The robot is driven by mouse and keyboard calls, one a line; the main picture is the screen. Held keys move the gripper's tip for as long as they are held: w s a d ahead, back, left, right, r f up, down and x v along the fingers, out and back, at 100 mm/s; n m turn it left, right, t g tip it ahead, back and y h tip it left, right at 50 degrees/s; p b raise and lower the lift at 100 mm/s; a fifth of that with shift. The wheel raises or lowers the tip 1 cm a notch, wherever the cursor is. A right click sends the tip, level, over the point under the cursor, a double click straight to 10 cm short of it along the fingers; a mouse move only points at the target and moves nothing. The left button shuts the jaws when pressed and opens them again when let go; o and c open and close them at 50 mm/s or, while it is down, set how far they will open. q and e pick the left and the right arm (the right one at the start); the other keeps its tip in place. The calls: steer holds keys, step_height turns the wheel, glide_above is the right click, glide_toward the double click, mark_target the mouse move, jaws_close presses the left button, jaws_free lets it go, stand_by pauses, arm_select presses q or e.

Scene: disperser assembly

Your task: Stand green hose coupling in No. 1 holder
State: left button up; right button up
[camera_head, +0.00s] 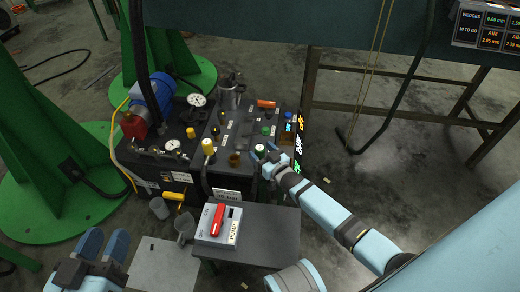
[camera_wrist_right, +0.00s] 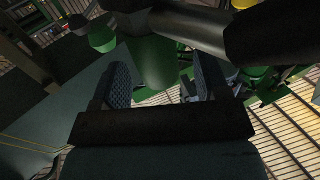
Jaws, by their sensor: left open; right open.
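My right gripper (camera_head: 268,158) is at the front right of the dark machine top, beside a small part with a pale and green top (camera_head: 260,149). In the right wrist view a green cylindrical part (camera_wrist_right: 153,62), likely the green hose coupling, sits between the open fingers (camera_wrist_right: 160,85). A thick black hose or tube passes in front of its top. I cannot tell whether the fingers touch it. My left gripper (camera_head: 103,246) is open and empty at the lower left. I cannot make out which spot is the No. 1 holder.
The dark machine (camera_head: 225,140) carries gauges, a metal jug (camera_head: 231,92), a yellow-topped hose part (camera_head: 208,147) and knobs. A pump switch box (camera_head: 219,224) with a red handle stands on a grey table (camera_head: 275,235) in front.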

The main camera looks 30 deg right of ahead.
arm_select(q)
steer(key=shift+n+t, duration=0.7)
steer(key=shift+t, duration=0.1)
steer(key=r+p, duration=0.2)
steer(key=r, duration=0.1)
steer(key=r+p, duration=0.2)
steer(key=shift+s, duration=0.4)
arm_select(e)
steer(key=s+d, duration=0.1)
steer(key=s, duration=1.1)
steer(key=shift+s+d, duration=0.25)
steer(key=shift+d, duration=0.15)
arm_select(q)
steer(key=shift+f, duration=0.1)
